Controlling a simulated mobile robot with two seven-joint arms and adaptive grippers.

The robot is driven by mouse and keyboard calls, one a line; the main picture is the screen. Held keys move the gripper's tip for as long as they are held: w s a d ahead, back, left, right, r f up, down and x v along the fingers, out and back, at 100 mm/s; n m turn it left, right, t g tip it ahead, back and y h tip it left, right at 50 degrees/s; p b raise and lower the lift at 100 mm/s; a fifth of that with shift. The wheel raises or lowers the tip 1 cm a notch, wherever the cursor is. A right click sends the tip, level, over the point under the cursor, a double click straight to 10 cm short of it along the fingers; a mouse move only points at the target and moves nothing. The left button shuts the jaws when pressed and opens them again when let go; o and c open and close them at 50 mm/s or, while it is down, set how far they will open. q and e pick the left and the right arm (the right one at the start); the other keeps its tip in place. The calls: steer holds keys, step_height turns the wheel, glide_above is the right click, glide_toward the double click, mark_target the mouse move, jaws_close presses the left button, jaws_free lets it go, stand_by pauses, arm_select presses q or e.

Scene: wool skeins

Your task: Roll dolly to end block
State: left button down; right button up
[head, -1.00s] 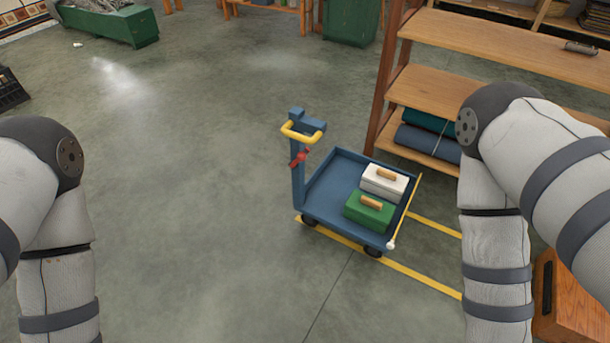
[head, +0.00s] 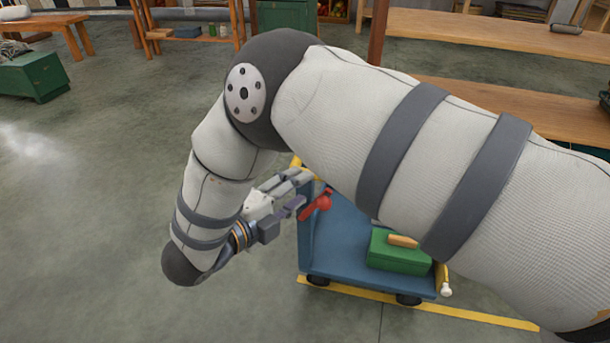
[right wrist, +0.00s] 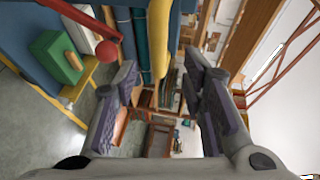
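The blue dolly (head: 345,240) stands on the floor, partly hidden behind my right arm. Its yellow handle (right wrist: 158,38) shows in the right wrist view; in the head view only a bit shows above my gripper. A red lever with a ball end (head: 318,206) is on the dolly's post. A green box with a wooden grip (head: 398,258) lies on the deck. My right gripper (head: 302,188) is at the handle, fingers apart; in the right wrist view the handle appears between the fingers, contact unclear. The left gripper is out of view.
Yellow floor lines (head: 460,312) run beside the dolly. A wooden shelf (head: 490,35) stands behind at the right. A green chest (head: 35,78) is far left. The floor left of the dolly is clear. I cannot make out the end block.

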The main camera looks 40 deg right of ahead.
steer(key=x, duration=0.8)
steer(key=shift+d+f+b, duration=0.1)
steer(key=shift+b, duration=0.2)
steer(key=shift+w, duration=0.1)
jaws_close()
